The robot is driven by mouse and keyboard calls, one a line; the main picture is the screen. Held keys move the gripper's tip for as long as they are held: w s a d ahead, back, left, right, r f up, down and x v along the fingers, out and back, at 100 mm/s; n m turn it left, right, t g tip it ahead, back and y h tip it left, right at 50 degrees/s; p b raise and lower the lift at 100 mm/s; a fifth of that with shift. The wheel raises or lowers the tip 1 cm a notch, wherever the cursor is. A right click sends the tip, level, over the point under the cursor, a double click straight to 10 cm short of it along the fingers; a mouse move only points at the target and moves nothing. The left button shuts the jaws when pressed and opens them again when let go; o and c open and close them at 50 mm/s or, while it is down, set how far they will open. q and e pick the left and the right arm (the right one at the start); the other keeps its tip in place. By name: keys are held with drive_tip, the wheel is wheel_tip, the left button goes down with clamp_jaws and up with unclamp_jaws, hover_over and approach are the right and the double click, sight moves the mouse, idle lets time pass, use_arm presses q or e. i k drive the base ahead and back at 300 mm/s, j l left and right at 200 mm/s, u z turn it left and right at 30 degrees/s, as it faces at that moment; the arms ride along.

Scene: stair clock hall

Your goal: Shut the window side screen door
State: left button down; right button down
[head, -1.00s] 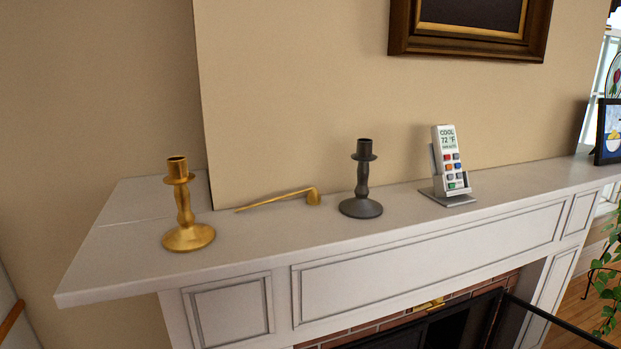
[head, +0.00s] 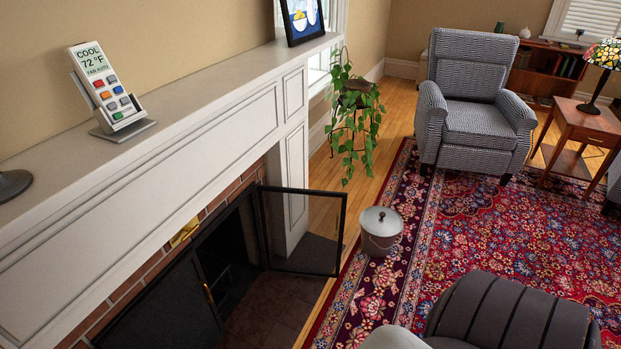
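The window side screen door (head: 303,232) is a black-framed mesh panel on the right side of the fireplace opening. It stands open, swung out from the opening towards the room. The other screen door (head: 165,312), dark with a brass handle, stands across the left part of the opening. The dark firebox shows between the two doors. Neither of my grippers shows in the head view.
The white mantel (head: 150,140) runs above the fireplace and holds a remote in a stand (head: 108,92). A plant (head: 355,115) and grey armchair (head: 475,110) stand beyond.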

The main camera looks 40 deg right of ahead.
sight(304, 230)
drive_tip(key=l+u, duration=0.1)
drive_tip(key=l, duration=0.4)
drive_tip(key=l+u, duration=0.15)
drive_tip(key=l, duration=0.3)
drive_tip(key=l+u, duration=0.1)
drive_tip(key=l, duration=0.4)
drive_tip(key=k+l+u, duration=0.15)
drive_tip(key=l, duration=0.35)
drive_tip(key=l+u, duration=0.1)
drive_tip(key=l, duration=0.35)
drive_tip(key=k+l+u, duration=0.15)
drive_tip(key=l, duration=0.3)
drive_tip(key=k+l+u, duration=0.1)
drive_tip(key=l, duration=0.4)
drive_tip(key=k+l+u, duration=0.15)
drive_tip(key=l, duration=0.3)
drive_tip(key=k+l+u, duration=0.2)
drive_tip(key=l, duration=0.45)
drive_tip(key=k+l+u, duration=0.2)
drive_tip(key=l, duration=0.4)
drive_tip(key=k+l+u, duration=0.2)
drive_tip(key=l, duration=0.35)
drive_tip(key=k+l+u, duration=0.2)
drive_tip(key=k+l, duration=0.2)
drive_tip(key=k+l+u, duration=0.2)
drive_tip(key=k+l, duration=0.15)
drive_tip(key=l, duration=0.25)
